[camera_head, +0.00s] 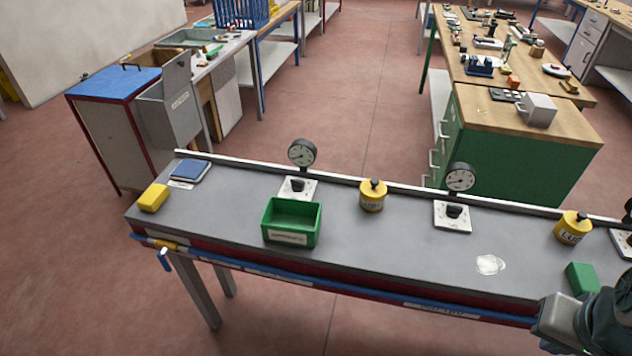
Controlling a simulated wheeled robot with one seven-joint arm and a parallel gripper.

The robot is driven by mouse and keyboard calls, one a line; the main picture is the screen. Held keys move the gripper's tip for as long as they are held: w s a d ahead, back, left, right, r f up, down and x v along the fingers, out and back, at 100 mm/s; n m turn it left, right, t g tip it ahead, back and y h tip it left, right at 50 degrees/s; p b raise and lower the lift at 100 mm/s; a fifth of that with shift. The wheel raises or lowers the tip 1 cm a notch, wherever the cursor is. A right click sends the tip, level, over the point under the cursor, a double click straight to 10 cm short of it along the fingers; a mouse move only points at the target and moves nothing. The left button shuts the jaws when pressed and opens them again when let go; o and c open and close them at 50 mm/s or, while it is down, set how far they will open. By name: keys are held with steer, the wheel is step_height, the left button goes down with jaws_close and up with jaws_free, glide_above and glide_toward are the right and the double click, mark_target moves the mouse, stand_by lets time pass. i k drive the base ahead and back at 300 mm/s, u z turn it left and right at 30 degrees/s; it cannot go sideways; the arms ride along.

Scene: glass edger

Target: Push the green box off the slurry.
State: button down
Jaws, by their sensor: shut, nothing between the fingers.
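A small solid green box (581,278) stands on the grey bench top (345,225) near its right front edge. A whitish patch of slurry (490,264) lies on the bench to its left, with bare surface between them. A green open bin (291,222) with a label stands farther left, well apart from the slurry. My gripper (560,318) is at the lower right, by the bench's front edge and just in front of the solid green box. Its fingertips are hard to make out, and I cannot tell whether it touches the box. It appears shut and empty.
Two dial gauges on white bases (452,216) (297,188) stand along the back, with a third partly cut off at right. Yellow weights (372,195) (573,227) stand between them. A yellow block (153,197) and blue pad (190,172) are far left. A raised rail borders the back edge.

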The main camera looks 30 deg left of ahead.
mark_target(294, 223)
steer(key=u, duration=0.25)
steer(key=i, duration=0.6)
steer(key=u, duration=0.8)
steer(key=i, duration=0.3)
steer(key=u, duration=0.35)
